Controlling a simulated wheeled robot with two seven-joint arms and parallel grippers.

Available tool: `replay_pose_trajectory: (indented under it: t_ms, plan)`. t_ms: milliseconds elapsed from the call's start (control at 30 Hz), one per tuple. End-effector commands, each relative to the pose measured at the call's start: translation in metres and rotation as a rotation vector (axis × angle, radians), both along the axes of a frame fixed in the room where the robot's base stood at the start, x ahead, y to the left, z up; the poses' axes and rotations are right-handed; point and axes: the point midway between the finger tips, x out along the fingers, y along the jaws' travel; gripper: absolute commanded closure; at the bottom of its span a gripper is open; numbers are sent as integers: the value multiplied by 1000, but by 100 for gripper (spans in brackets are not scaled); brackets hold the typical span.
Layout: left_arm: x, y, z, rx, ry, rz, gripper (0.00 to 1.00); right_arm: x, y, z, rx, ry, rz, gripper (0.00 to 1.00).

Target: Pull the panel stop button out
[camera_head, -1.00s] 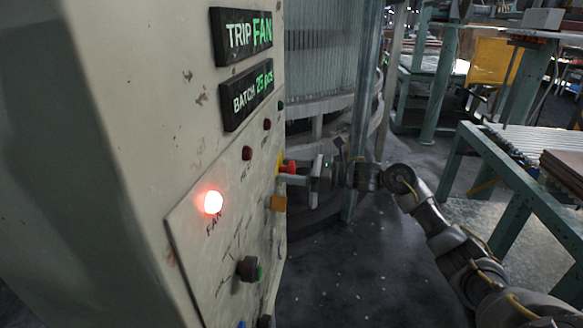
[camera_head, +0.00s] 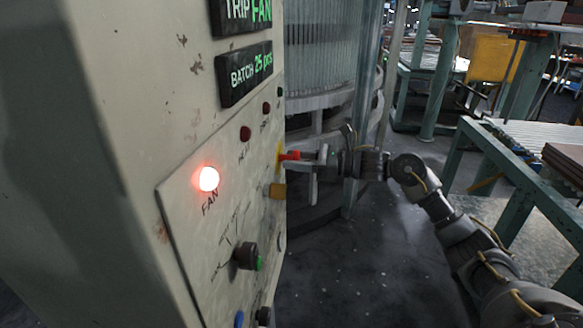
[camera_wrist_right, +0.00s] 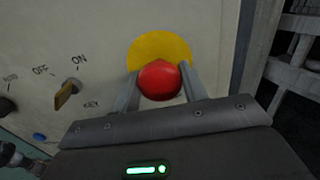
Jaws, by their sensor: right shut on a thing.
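The red stop button (camera_head: 290,155) sticks out from the right part of the cream control panel (camera_head: 185,235), on a yellow backing (camera_head: 279,155). In the right wrist view the red button (camera_wrist_right: 160,80) sits in front of its round yellow plate (camera_wrist_right: 160,46). My right gripper (camera_head: 302,162) reaches the panel from the right. Its two fingers (camera_wrist_right: 160,90) are on either side of the red button, shut on it. My left gripper is not in view.
A lit red FAN lamp (camera_head: 206,179), a dark selector knob (camera_head: 247,256) and a yellow key switch (camera_head: 277,191) stand out from the panel. Two displays read TRIP FAN (camera_head: 245,14) and BATCH 25 pcs (camera_head: 244,75). A green-legged roller table (camera_head: 500,150) stands at right.

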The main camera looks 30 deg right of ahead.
Motion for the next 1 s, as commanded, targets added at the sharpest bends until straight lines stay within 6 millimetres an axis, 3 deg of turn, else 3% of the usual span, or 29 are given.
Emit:
replay_pose_trajectory:
  t_ms: [333,367,500,800,1000]
  plan:
    - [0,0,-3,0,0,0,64,-2,-4,0,-1,3,-2,98]
    - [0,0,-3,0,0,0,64,-2,-4,0,-2,4,-3,54]
    - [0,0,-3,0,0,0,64,-2,-3,0,-2,3,-1,36]
    - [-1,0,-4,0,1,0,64,-1,-1,-1,-1,2,3,35]
    - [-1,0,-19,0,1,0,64,-15,-21,-5,-5,1,-1,35]
